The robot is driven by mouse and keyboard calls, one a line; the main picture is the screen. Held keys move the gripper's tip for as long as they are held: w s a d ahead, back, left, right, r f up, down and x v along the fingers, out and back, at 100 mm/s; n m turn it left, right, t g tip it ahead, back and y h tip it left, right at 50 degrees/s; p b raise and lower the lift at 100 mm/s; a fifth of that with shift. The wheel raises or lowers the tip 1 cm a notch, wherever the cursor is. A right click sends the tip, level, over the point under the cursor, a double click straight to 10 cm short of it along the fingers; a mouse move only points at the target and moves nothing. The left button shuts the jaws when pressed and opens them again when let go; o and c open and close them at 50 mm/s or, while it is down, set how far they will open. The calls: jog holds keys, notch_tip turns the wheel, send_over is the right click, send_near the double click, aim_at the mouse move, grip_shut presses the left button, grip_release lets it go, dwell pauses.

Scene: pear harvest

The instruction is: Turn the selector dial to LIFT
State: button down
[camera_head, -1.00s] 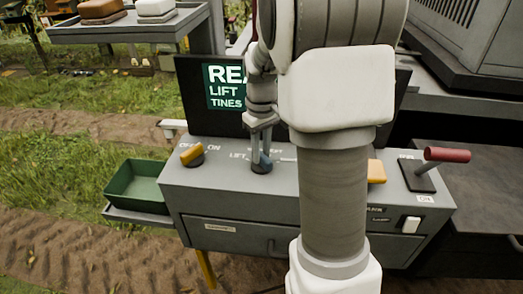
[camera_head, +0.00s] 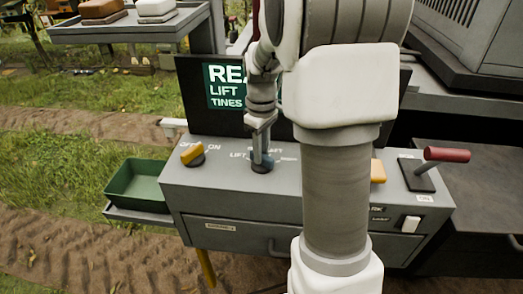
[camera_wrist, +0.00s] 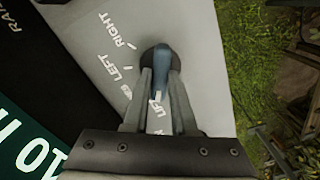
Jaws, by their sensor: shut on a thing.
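The selector dial is a blue knob on a dark round base, on the sloped top of the grey console. It shows in the head view (camera_head: 262,161) and in the wrist view (camera_wrist: 162,62). My gripper (camera_head: 262,150) comes down from above, and its fingers (camera_wrist: 160,88) are shut on the blue knob. In the wrist view the knob lies nearly lengthwise in the picture. RIGHT and LEFT are printed to its left. A partly hidden label that looks like LIFT (camera_wrist: 155,112) shows between the fingers, near the knob's lower end.
A yellow OFF/ON knob (camera_head: 192,154) is left of the dial. A red-handled lever (camera_head: 446,154), a white switch (camera_head: 410,224) and a yellow part (camera_head: 378,171) are to the right. A green tray (camera_head: 137,186) hangs at the console's left. My arm hides the console's middle.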

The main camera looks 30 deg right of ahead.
jog(key=c, duration=0.7)
grip_release()
notch_tip(320, 180, up, 18)
jog(key=shift+f+p, duration=0.25)
jog(key=shift+p, duration=0.75)
